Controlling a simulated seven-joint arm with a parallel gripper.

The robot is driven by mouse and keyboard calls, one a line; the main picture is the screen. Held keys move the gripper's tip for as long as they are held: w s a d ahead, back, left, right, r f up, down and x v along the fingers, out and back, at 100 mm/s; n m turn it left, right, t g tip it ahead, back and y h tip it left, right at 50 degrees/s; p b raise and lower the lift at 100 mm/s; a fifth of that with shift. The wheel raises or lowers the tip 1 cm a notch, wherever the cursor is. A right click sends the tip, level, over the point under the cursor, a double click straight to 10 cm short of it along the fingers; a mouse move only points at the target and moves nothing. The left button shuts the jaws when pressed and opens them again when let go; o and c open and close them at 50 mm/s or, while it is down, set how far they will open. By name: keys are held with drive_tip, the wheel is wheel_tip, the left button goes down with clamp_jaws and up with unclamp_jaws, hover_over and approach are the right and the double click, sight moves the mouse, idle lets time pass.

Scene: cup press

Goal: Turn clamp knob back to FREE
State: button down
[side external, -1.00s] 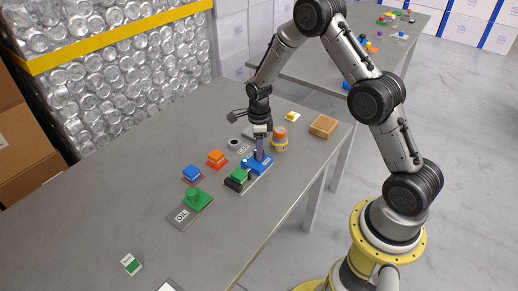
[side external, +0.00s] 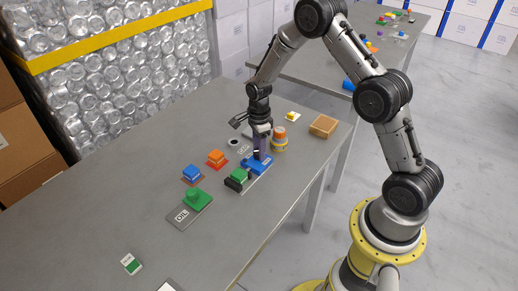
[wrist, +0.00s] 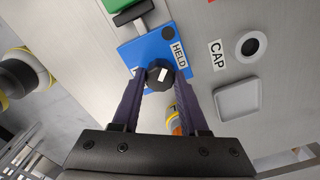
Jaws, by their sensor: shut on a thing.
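The clamp knob (wrist: 157,73) is dark and faceted with a white mark on top. It sits on a blue clamp block (wrist: 143,52), which also shows in the side view (side external: 262,167). A HELD label (wrist: 179,54) lies to the upper right of the knob; another label at its left is mostly hidden by a finger. My gripper (wrist: 160,79) has its two purple fingers closed on either side of the knob. In the side view my gripper (side external: 257,155) points down onto the blue block and hides the knob.
A CAP label (wrist: 217,54), a round black-centred socket (wrist: 250,46) and a shallow grey tray (wrist: 238,99) lie right of the block in the wrist view. Orange (side external: 216,158) and blue (side external: 192,173) blocks stand left.

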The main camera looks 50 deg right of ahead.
drive_tip(key=n, duration=1.3)
drive_tip(key=shift+n, duration=0.4)
drive_tip(key=n, duration=1.2)
drive_tip(key=shift+r+n, duration=0.1)
drive_tip(key=shift+n, duration=0.3)
drive_tip(key=shift+c, duration=2.2)
unclamp_jaws()
